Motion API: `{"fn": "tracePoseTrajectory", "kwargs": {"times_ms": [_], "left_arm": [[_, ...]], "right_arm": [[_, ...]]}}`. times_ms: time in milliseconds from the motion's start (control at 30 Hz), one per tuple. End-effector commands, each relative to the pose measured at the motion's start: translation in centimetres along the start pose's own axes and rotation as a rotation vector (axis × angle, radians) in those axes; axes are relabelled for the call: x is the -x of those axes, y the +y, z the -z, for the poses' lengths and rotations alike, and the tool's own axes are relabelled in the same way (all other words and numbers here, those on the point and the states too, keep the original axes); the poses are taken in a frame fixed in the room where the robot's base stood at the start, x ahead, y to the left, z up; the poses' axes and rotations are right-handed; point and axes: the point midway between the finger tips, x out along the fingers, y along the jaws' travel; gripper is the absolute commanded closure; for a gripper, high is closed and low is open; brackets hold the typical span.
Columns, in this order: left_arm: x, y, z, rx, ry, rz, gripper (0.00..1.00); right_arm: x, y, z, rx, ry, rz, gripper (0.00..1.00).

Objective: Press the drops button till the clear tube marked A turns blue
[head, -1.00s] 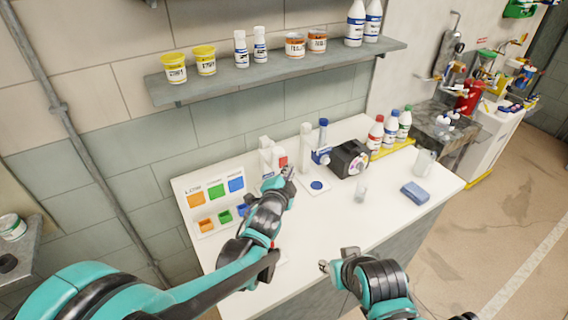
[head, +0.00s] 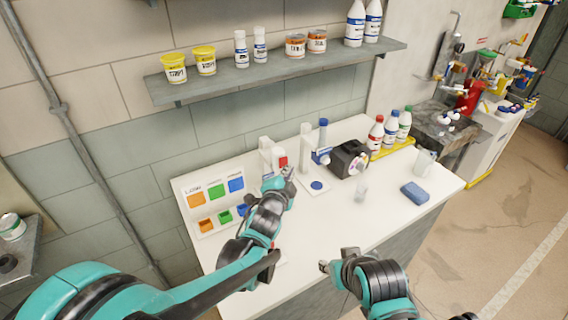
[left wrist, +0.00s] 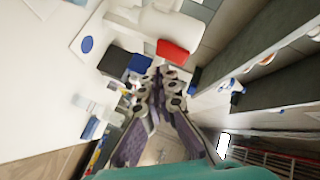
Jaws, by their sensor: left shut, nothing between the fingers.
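My left gripper (head: 287,173) is shut and empty, just in front of the white stand with the red part (head: 283,161). In the left wrist view its fingers (left wrist: 162,85) are together, and the red part (left wrist: 172,49) lies beyond them; I cannot tell whether they touch it. Beside it, a second white stand (head: 306,138) has a blue clamp (head: 321,156) and a blue-topped upright tube (head: 323,130). A blue disc (head: 316,185) is on its base plate. I cannot read a drops label or an A mark. My right gripper (head: 324,266) hangs near the bench's front edge.
A black box (head: 350,158) stands right of the stands. A small clear cup (head: 360,194), a clear beaker (head: 424,162) and a blue sponge-like block (head: 414,192) are on the white bench. Colored bins (head: 224,216) stand at left. A shelf (head: 270,73) with bottles hangs above.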

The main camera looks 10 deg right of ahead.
Motion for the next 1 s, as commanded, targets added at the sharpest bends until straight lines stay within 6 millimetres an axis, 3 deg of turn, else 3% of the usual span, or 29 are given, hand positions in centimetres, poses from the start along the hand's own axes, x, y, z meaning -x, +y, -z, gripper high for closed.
{"fn": "tracePoseTrajectory", "kwargs": {"times_ms": [1000], "left_arm": [[-0.81,-0.60,-0.59,-0.001,0.000,0.000,1.00]], "right_arm": [[-0.18,0.00,-0.13,0.000,0.000,0.000,0.60]]}}
